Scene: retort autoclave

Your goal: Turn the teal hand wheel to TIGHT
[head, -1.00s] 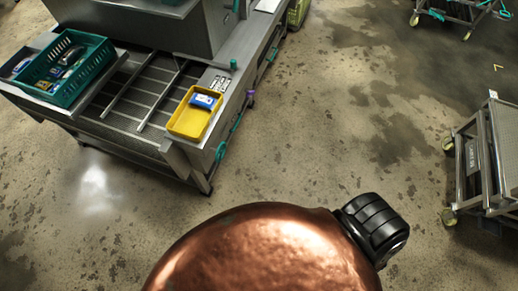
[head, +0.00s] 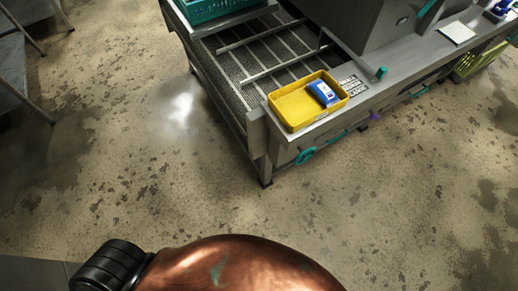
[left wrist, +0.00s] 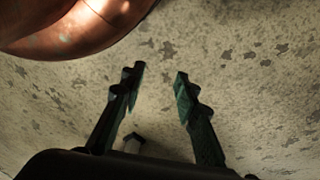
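A small teal hand wheel (head: 305,156) is on the side of the metal conveyor table, below the yellow tray and near the table's front corner. It is too small to read any marking or its setting. My left gripper (left wrist: 158,85) shows only in the left wrist view. Its two dark green fingers are apart, with nothing between them, above bare floor. It is not touching the wheel, which that view does not show. My right gripper is in neither view.
A yellow tray (head: 294,117) holding a blue packet (head: 323,93) stands on the table corner. A teal crate (head: 208,8) is at the back. Metal legs (head: 37,86) stand at far left. Stained floor (head: 150,170) before the table is clear.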

